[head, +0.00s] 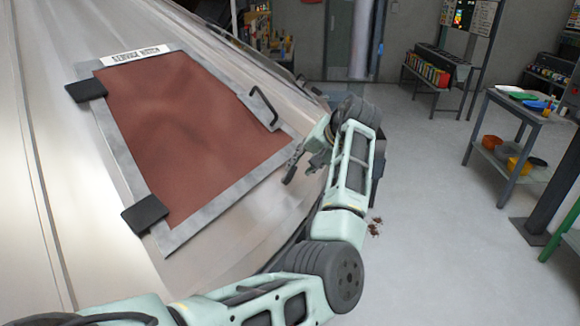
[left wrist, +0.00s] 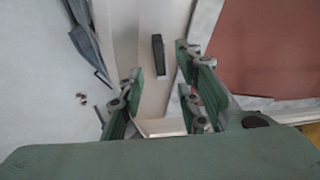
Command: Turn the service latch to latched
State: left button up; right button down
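The service hatch (head: 195,140) is a reddish-brown panel in a grey metal frame on the pale sloping housing, with a label at its top. A small dark bar, apparently the service latch (left wrist: 158,55), sits on the pale metal beside the hatch frame in the left wrist view. My left gripper (head: 303,163) is at the hatch's right edge. In the left wrist view my left gripper (left wrist: 158,72) is open, fingers apart, with the bar beyond and between the fingertips; contact is not visible. My right gripper is not in view.
A dark handle (head: 264,108) stands up from the hatch's right side. Two black hinge blocks, one of them lower (head: 146,214), are on its left side. Open grey floor (head: 430,220) lies to the right, with a table (head: 518,110) farther off.

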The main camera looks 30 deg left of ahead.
aim_at(293, 173)
pick_arm(q)
jog(key=p+x, duration=0.2)
jog(key=x, duration=0.4)
jog(key=shift+a+f, duration=0.25)
jog(key=shift+f, duration=0.05)
jog(key=shift+a+f, duration=0.2)
jog(key=shift+f, duration=0.1)
jog(key=shift+d, duration=0.1)
jog(key=shift+c, duration=0.4)
jog(key=c, duration=0.4)
grip_shut()
